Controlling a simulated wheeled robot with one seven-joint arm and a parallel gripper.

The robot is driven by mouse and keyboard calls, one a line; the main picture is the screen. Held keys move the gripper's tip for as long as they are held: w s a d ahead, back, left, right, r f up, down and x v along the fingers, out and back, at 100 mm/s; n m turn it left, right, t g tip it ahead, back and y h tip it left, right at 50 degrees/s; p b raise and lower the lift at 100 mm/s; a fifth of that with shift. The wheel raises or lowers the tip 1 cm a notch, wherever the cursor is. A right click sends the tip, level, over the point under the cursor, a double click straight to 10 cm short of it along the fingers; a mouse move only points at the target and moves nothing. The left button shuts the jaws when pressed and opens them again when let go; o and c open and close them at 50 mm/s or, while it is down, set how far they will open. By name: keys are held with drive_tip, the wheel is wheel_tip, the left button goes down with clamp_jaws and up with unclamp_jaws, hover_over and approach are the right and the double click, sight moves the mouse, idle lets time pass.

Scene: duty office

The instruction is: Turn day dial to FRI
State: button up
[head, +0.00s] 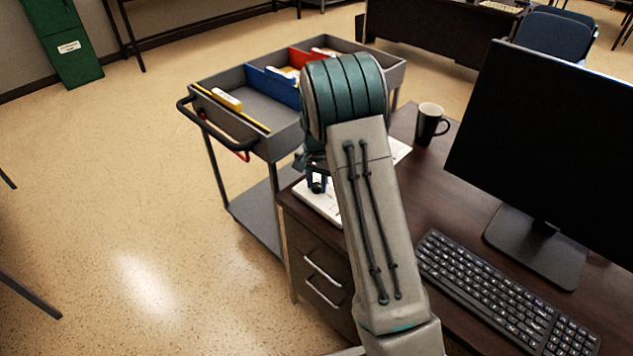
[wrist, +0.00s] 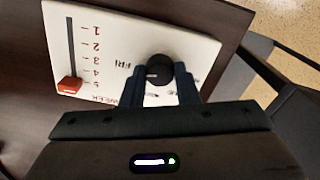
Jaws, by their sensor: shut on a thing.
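A white panel (wrist: 115,40) lies on the desk; in the head view (head: 328,208) it is partly hidden behind my arm. Its black day dial (wrist: 160,68) is round, with a pale pointer mark on its left side, facing roughly toward the printed FRI label (wrist: 124,69). Other labels around the dial are hidden or too small to read. My gripper (wrist: 163,84) has its two dark blue fingers on either side of the dial, shut on it. In the head view my gripper (head: 317,184) is low over the panel.
The panel also has a red slider (wrist: 70,86) in a numbered slot. A dark mug (head: 428,125), a keyboard (head: 490,290) and a monitor (head: 560,140) stand on the desk. A grey cart (head: 262,148) with folders stands beside the desk.

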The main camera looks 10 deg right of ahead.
sight(317, 185)
drive_tip(key=o, duration=1)
wheel_tip(317, 185, up, 14)
drive_tip(key=shift+f, duration=0.1)
drive_tip(key=s+r+n+t+p, duration=0.1)
drive_tip(key=s+r+n, duration=0.1)
drive_tip(key=s, duration=0.8)
drive_tip(key=s+r+n+t+p, duration=0.1)
drive_tip(key=s+r+n, duration=0.1)
drive_tip(key=s, duration=0.8)
drive_tip(key=s+r+n+p, duration=0.1)
drive_tip(key=s+r+n, duration=0.2)
drive_tip(key=s, duration=0.8)
drive_tip(key=shift+a+r+t, duration=0.1)
drive_tip(key=shift+r+t, duration=0.3)
drive_tip(key=shift+r, duration=0.15)
